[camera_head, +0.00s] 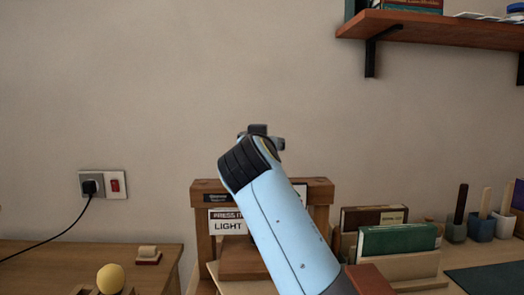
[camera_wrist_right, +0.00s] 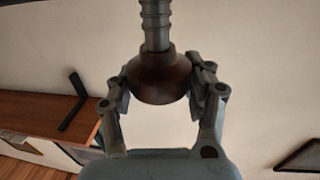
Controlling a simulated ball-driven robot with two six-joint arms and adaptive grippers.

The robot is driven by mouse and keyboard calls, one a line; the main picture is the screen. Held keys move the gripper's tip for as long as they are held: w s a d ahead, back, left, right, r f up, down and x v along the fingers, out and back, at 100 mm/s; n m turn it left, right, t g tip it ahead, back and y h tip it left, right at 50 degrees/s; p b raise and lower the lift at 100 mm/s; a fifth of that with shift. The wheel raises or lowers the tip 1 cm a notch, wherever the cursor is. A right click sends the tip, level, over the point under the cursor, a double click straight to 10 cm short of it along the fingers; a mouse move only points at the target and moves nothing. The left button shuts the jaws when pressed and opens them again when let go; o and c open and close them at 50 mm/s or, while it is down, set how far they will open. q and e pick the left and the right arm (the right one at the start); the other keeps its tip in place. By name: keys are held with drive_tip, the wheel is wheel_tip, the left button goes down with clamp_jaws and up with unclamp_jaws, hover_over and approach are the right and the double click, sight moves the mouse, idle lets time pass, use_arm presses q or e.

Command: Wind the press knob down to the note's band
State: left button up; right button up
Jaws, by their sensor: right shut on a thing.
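My right gripper (camera_head: 262,139) is above the wooden press frame (camera_head: 203,240) in the head view. In the right wrist view my right gripper (camera_wrist_right: 158,92) is shut around a dark brown round knob (camera_wrist_right: 158,80). The knob sits on a grey threaded screw (camera_wrist_right: 157,25). A note (camera_head: 226,222) on the press reads "PRESS" and "LIGHT"; my arm hides part of it. The knob is hidden in the head view behind my wrist. My left gripper is in neither view.
Books in a wooden rack (camera_head: 398,240) and several pots with handles stand right of the press. A yellow ball (camera_head: 110,278) and a stamp-like block (camera_head: 148,254) are on the left table. A wall shelf (camera_head: 440,28) is at upper right.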

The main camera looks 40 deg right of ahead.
drive_tip(key=shift+r, duration=0.25)
drive_tip(key=o, duration=1)
drive_tip(key=shift+s, duration=0.1)
drive_tip(key=shift+o, duration=0.9)
drive_tip(key=shift+f, duration=0.1)
wheel_tip(320, 180, up, 10)
